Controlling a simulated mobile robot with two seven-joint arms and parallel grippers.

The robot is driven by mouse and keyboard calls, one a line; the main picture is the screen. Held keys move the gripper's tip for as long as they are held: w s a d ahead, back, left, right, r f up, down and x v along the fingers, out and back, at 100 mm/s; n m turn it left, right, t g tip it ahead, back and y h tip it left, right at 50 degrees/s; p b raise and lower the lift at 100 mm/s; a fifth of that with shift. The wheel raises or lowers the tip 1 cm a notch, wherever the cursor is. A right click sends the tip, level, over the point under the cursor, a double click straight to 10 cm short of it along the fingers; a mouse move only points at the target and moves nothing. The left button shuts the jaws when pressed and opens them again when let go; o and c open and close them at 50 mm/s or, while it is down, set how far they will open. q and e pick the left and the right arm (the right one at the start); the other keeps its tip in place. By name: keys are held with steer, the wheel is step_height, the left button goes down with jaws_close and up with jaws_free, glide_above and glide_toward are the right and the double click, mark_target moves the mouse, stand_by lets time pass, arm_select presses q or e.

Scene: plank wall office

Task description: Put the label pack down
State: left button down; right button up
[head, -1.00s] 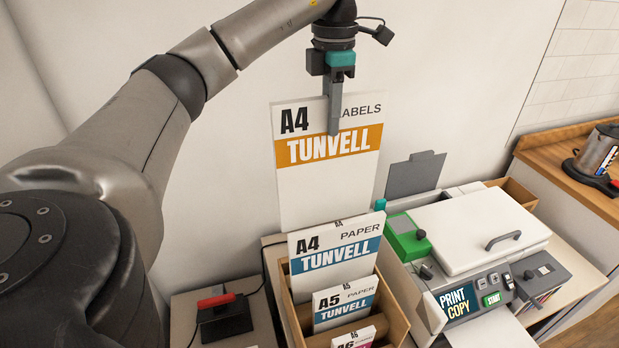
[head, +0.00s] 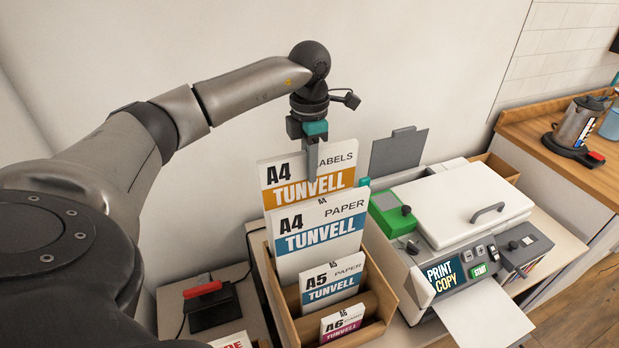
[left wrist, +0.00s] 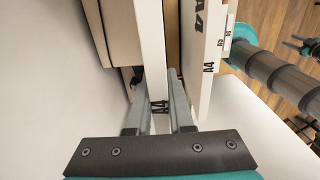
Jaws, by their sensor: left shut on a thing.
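The label pack (head: 280,185), white with an orange TUNVELL band and "A4 LABELS", stands upright at the back of the wooden sorter box (head: 384,297). Its lower part is hidden behind the A4 paper pack (head: 319,233). My left gripper (head: 312,178) points down from above and is shut on the pack's top edge. In the left wrist view the fingers (left wrist: 160,118) straddle the white pack's edge, marked A4. Whether the pack's bottom touches the box floor is hidden.
The A5 pack (head: 332,281) and A6 pack (head: 343,323) stand in front in the same box. A printer (head: 460,205) with a white lid stands close on the right. A black stand with a red part (head: 207,303) is on the left. The wall is close behind.

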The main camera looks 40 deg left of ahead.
arm_select(q)
steer(key=shift+f, duration=1.7)
steer(key=c, duration=0.8)
jaws_free()
step_height(320, 180, up, 12)
steer(key=shift+r, duration=0.1)
